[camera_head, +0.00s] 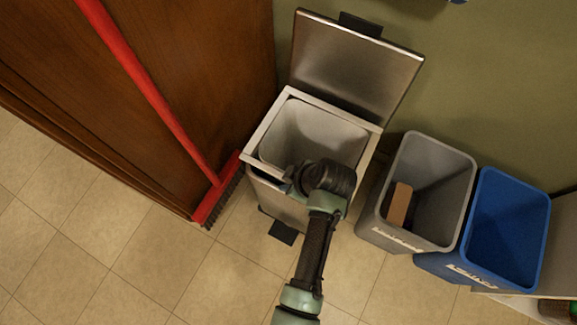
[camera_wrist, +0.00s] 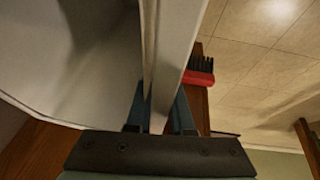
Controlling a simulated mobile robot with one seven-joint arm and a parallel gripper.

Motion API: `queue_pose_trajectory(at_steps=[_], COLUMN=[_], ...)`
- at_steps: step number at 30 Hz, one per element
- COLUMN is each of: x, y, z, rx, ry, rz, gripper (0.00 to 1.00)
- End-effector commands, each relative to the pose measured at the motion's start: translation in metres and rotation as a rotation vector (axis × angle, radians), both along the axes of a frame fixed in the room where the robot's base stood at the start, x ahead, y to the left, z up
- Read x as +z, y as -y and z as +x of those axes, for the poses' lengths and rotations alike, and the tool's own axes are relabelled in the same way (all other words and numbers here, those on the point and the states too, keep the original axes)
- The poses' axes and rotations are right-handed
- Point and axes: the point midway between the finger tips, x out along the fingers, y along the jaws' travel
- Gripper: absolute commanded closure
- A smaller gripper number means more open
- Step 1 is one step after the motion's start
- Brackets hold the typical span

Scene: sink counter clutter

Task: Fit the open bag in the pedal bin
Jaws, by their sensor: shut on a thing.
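The pedal bin (camera_head: 372,149) stands open against the wall, its metal lid (camera_head: 354,58) tilted up at the back and its black pedal (camera_head: 283,233) at the front. A pale grey lining that looks like the open bag (camera_head: 318,132) sits inside with its mouth spread; it also fills the left of the wrist view (camera_wrist: 60,60). My gripper (camera_head: 290,178) is at the bin's front edge. In the wrist view its fingers (camera_wrist: 160,115) straddle the upright rim and are shut on it. I cannot tell whether the bag's edge is pinched too. My wrist hides the front right corner.
A red broom (camera_head: 150,85) leans at the left, its head (camera_head: 216,190) on the floor close to the bin. A grey bin (camera_head: 462,200) holding a brown block (camera_head: 399,205) and a blue bin (camera_head: 530,230) stand at the right. The tiled floor in front is clear.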

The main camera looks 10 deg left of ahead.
Motion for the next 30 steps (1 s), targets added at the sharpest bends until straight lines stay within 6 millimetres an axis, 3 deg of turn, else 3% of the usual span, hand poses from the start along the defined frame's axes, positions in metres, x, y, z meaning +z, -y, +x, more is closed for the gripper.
queue_pose_trajectory(at_steps=[1, 6, 7, 13, 23, 30], x=[-0.025, -0.026, -0.027, -0.027, -0.018, 0.030], y=[0.000, -0.001, -0.002, -0.002, 0.000, 0.017], z=[-0.007, -0.008, -0.008, -0.008, -0.008, -0.015], rx=[0.002, 0.006, 0.006, 0.007, 0.007, -0.003], ry=[-0.013, -0.014, -0.014, -0.014, -0.011, 0.003], rz=[-0.019, -0.019, -0.019, -0.019, -0.019, -0.016], gripper=[1.00, 1.00, 0.78, 0.45, 0.45, 0.45])
